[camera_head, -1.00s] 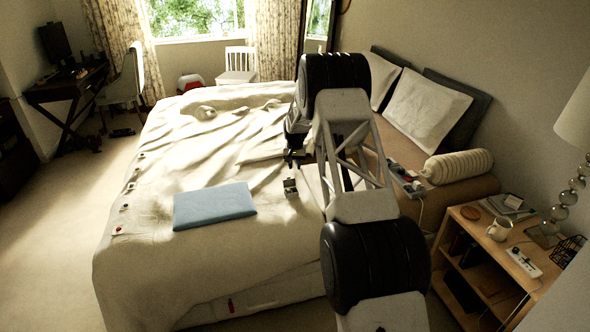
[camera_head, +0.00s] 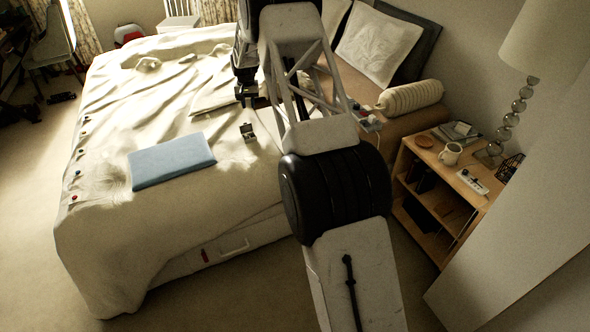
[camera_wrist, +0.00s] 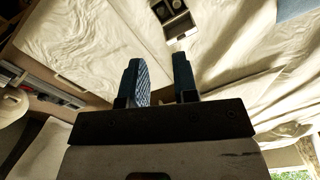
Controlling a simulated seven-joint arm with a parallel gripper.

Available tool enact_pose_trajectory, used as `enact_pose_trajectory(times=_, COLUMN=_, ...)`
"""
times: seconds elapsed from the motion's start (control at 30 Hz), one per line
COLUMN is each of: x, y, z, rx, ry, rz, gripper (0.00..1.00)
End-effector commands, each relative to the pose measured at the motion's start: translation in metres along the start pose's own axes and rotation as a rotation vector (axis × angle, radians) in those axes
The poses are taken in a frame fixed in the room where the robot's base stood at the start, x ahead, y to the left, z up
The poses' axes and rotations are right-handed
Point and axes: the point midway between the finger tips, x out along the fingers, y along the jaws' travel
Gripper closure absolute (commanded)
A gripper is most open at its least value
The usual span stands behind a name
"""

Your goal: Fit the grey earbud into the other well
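A small open case (camera_head: 248,132) lies on the bed's cream cover, right of a blue flat pad. In the wrist view the case (camera_wrist: 175,17) is at the top edge, with two round wells side by side, partly cut off by the frame. I cannot tell which well holds an earbud, and I cannot make out the grey earbud for sure. My gripper (camera_wrist: 159,62) is open, its two dark blue fingers apart with nothing seen between them. In the head view my gripper (camera_head: 250,99) is above the bed, just beyond the case.
The blue pad (camera_head: 172,160) lies on the bed (camera_head: 110,230). A ribbed bolster (camera_head: 411,97) is at the bed's right side. A nightstand (camera_head: 445,205) holds a mug (camera_head: 451,153), a power strip (camera_head: 472,181) and a lamp (camera_head: 505,130). The cover around the case is mostly clear.

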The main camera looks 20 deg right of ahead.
Motion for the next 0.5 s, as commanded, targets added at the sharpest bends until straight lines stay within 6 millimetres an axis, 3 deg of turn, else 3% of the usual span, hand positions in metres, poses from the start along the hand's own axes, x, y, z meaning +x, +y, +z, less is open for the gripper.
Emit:
enact_pose_trajectory(times=0.1, x=-0.032, y=0.000, z=0.018, rx=-0.011, ry=0.010, rz=-0.002, gripper=0.73)
enact_pose_trajectory(times=0.5, x=-0.125, y=0.004, z=0.090, rx=-0.051, ry=0.036, rz=-0.007, gripper=0.73)
